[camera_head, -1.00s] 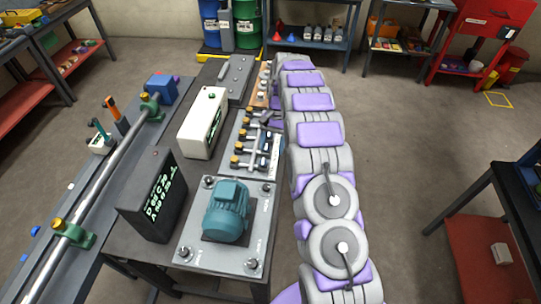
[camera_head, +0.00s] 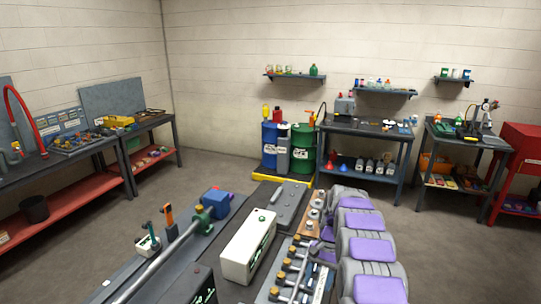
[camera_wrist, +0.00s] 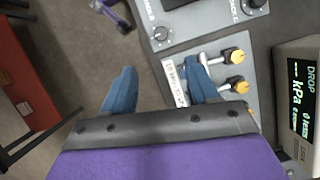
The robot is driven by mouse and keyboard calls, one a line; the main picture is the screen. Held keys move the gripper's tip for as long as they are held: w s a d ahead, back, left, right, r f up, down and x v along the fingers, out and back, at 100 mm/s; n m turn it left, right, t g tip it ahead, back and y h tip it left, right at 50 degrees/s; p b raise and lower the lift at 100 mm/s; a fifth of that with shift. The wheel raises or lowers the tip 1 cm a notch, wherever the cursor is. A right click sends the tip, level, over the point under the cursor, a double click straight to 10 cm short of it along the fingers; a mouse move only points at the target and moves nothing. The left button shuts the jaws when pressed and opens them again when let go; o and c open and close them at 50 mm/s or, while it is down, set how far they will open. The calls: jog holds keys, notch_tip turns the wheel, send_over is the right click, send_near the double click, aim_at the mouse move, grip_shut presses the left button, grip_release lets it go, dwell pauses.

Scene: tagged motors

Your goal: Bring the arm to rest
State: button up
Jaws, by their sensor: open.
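In the wrist view my gripper (camera_wrist: 159,70) is open, with two blue fingers spread apart and nothing held between them. Its right finger overlaps the edge of a grey valve panel (camera_wrist: 215,62) in the picture; I cannot tell whether it touches. A white printed label (camera_wrist: 174,82) on the panel shows beside that finger. My grey and purple arm (camera_head: 369,250) stretches along the right side of the bench in the head view. The gripper fingers cannot be made out there.
The bench carries a white display box (camera_head: 248,247), a dark plate (camera_head: 283,203) and yellow-capped valves (camera_head: 283,272). A metal rail (camera_head: 165,258) runs on the left. Blue (camera_head: 270,150) and green (camera_head: 303,149) drums stand at the back. Floor right of my arm is clear.

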jog(key=s+a+r+n+h+b, duration=0.1)
jog(key=s+a+r+n, duration=0.1)
jog(key=s+r, duration=0.65)
jog(key=s+a+r+n+b, duration=0.1)
jog(key=s+a+r, duration=0.1)
jog(key=s+r, duration=0.65)
jog(key=s+f+n+t, duration=0.1)
jog(key=s+f, duration=0.1)
jog(key=s, duration=1.1)
jog(key=s+d+f+n+h+b, duration=0.1)
jog(key=s+f+n, duration=0.1)
jog(key=s, duration=1.2)
jog(key=shift+s+f+t, duration=0.3)
jog(key=shift+t, duration=0.1)
